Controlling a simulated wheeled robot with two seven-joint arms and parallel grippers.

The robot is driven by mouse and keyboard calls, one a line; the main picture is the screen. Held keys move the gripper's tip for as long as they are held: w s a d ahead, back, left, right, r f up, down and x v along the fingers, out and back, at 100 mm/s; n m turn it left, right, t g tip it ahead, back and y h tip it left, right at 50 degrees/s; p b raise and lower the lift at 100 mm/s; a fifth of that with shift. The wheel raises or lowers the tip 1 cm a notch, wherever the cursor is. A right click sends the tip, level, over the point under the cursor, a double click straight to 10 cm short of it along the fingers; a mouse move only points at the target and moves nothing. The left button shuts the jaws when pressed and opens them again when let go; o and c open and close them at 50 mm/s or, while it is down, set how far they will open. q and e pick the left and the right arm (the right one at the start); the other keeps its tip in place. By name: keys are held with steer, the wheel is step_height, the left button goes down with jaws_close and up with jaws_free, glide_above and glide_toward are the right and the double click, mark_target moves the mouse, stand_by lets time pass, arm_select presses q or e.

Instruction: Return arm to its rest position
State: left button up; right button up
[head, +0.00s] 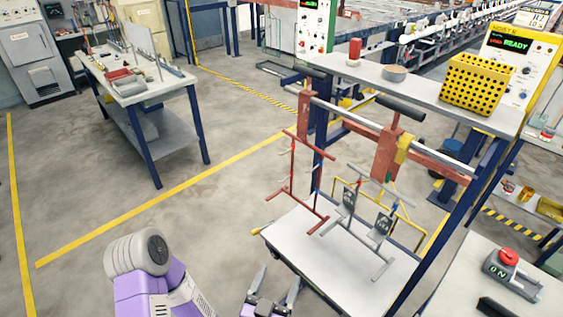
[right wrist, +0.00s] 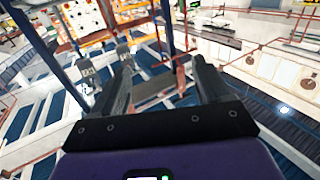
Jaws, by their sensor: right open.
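My right gripper (head: 278,283) is at the bottom middle of the head view, in front of the white rack table. Its two dark fingers stand apart with nothing between them. The right wrist view also shows the open, empty fingers (right wrist: 164,78). A purple and grey arm part of mine (head: 155,280) shows at the bottom left. My left gripper is not in view.
A red rack (head: 297,180) and a grey rack (head: 362,220) with hanging parts are on the stand over the white table (head: 290,235). A control box with a red button (head: 508,258) is at the right. Open floor lies left.

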steer(key=w+d+f+n+g+y, duration=0.15)
steer(key=d+f+g, duration=0.25)
steer(key=f, duration=0.6)
steer(key=w+d+f+g+y, duration=0.2)
steer(key=w+d+f+g, duration=0.15)
steer(key=f, duration=0.65)
steer(key=s+d+f+g+y, duration=0.2)
steer(key=s+f+g+y, duration=0.1)
steer(key=s, duration=0.4)
steer(key=s+d+f+g+y, duration=0.2)
steer(key=s+f+g+y, duration=0.1)
steer(key=s+f+g, duration=0.3)
step_height(320, 180, down, 2)
steer(key=shift+s+d+f+m, duration=0.25)
steer(key=shift+s+d+m, duration=0.1)
steer(key=shift+s, duration=0.05)
